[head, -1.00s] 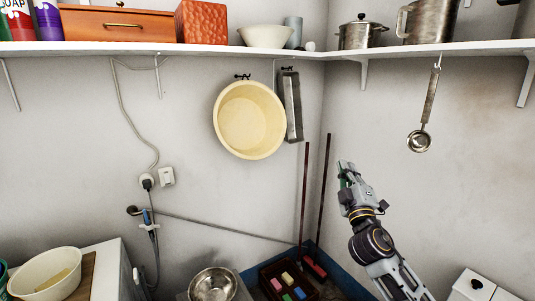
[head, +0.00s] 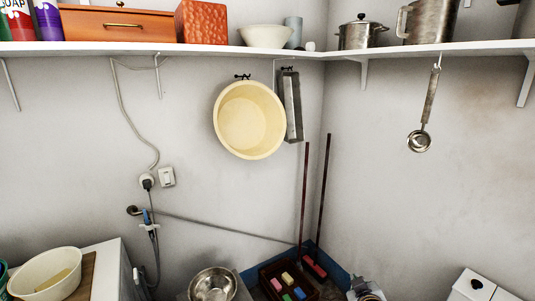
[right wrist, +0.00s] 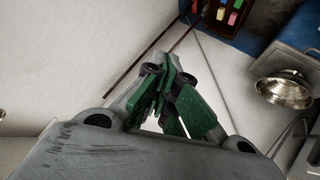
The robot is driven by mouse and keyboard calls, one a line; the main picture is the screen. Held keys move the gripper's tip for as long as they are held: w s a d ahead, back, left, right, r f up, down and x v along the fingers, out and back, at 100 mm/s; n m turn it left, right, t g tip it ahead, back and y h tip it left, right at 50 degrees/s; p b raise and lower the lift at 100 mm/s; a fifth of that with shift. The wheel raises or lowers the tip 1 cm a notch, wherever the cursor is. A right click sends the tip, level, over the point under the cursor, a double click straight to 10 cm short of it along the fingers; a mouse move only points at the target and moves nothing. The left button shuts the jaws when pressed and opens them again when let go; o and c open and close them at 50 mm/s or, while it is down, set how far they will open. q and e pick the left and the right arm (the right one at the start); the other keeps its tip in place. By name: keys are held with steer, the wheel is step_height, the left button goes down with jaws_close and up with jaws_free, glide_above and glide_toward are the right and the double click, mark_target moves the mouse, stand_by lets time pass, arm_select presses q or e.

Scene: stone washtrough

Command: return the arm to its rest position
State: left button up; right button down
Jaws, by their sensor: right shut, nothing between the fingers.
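My right gripper (right wrist: 166,68) shows in the right wrist view with its green-padded fingers shut together and nothing between them. In the head view only a small part of my right arm shows at the bottom edge, right of the blue-edged tray; the fingers cannot be made out there. My left gripper is not in view.
A shelf (head: 300,53) with pots and boxes runs along the walls. A yellow basin (head: 249,120) and a ladle (head: 420,138) hang below it. A dark crate (head: 270,273) of coloured blocks and a metal bowl (head: 213,285) stand low.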

steer(key=s+a+f+m+g+y, duration=0.15)
steer(key=s+f+g, duration=0.35)
steer(key=s, duration=0.5)
steer(key=s+a+f+g+y, duration=0.2)
steer(key=s+a+f+g, duration=0.1)
steer(key=s+f, duration=0.75)
steer(key=f, duration=1.3)
steer(key=s+f, duration=0.2)
steer(key=f, duration=1.4)
steer(key=s+d+f+g, duration=0.1)
steer(key=s+d+f, duration=0.1)
steer(key=s+f, duration=0.8)
steer(key=s+d+f+g, duration=0.1)
steer(key=s+d+f, duration=0.1)
steer(key=s+f, duration=0.8)
steer(key=shift+s+d, duration=0.3)
steer(key=shift+s, duration=0.95)
